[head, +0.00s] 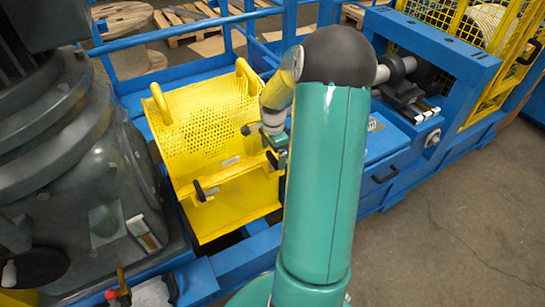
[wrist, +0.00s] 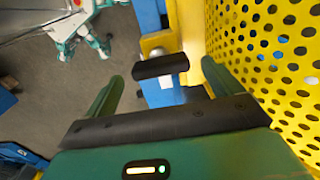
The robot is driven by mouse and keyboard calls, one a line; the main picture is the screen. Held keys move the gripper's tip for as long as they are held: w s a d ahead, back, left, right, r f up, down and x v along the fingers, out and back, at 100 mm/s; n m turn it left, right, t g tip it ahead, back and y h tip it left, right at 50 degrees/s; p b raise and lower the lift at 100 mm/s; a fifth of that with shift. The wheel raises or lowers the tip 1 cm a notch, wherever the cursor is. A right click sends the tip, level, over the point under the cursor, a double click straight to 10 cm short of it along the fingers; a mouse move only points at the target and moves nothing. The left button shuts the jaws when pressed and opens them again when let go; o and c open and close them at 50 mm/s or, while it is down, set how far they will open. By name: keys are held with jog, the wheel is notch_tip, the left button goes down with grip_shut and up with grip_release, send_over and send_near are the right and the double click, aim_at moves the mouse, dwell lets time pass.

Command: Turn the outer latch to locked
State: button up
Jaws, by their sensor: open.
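The yellow guard (head: 205,215) has a perforated cover and two black latch handles on its front. One latch handle (head: 200,192) is at the front left. The other latch handle (head: 272,160) is at the right, close to my gripper (head: 274,140), which my arm partly hides. In the wrist view a black latch bar (wrist: 160,66) on a pale round mount lies roughly crosswise, slightly tilted. My gripper's green fingers (wrist: 164,71) stand apart, one to each side of the bar. The gripper is open; contact with the bar cannot be told.
The perforated yellow cover (wrist: 275,65) rises close by the right finger. Blue frame rails (head: 225,265) surround the guard. A large grey machine housing (head: 85,170) stands at the left. Concrete floor (head: 460,220) is open at the right.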

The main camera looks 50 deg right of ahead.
jog(key=shift+f, duration=1.25)
jog(key=c, duration=1)
